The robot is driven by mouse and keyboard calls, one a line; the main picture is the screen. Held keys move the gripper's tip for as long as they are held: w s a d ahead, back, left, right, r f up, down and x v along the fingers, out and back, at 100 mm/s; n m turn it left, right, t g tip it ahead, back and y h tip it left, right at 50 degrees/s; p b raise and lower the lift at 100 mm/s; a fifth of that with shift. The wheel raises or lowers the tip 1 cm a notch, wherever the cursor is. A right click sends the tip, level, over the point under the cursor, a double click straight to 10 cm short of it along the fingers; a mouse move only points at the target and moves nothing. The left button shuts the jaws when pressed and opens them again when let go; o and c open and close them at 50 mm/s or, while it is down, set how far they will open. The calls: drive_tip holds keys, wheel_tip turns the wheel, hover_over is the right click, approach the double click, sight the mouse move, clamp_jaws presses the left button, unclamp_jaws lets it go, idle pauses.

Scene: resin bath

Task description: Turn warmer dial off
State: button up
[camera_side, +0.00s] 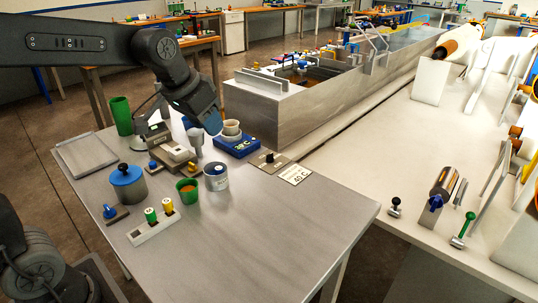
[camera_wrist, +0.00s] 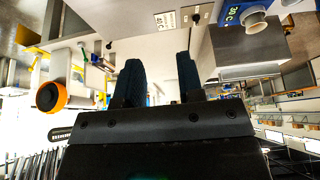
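The blue warmer (camera_side: 237,147) stands on the grey metal table and shows a "C" temperature reading. A white cup (camera_side: 231,128) with amber contents sits on top of it. A black dial (camera_side: 268,157) sits on a grey plate (camera_side: 277,165) just right of the warmer; its setting is too small to read. In the wrist view the warmer (camera_wrist: 238,13), the cup (camera_wrist: 256,20) and the small plate (camera_wrist: 199,17) show at the top. My gripper (camera_side: 214,124) is above and left of the dial, apart from it. In the wrist view its two dark fingers (camera_wrist: 161,72) are spread and empty.
A "40 C" card (camera_side: 295,174) lies beside the dial plate. A white tub (camera_side: 216,176), a green cup (camera_side: 188,190) and a blue-lidded pot (camera_side: 128,183) stand nearby. A long metal bath (camera_side: 262,112) rises behind. The table's front right is clear.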

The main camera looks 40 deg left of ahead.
drive_tip(key=w+a+f, duration=0.3)
drive_tip(key=w, duration=0.5)
drive_tip(key=w+a+f, duration=0.2)
drive_tip(key=w, duration=0.5)
approach(270, 157)
drive_tip(key=shift+g, duration=0.3)
drive_tip(key=x, duration=0.8)
drive_tip(key=shift+w+a+f, duration=0.15)
drive_tip(key=shift+w+f, duration=0.05)
drive_tip(key=shift+w, duration=0.4)
drive_tip(key=shift+c, duration=0.2)
drive_tip(key=c, duration=0.5)
drive_tip(key=shift+c, duration=0.2)
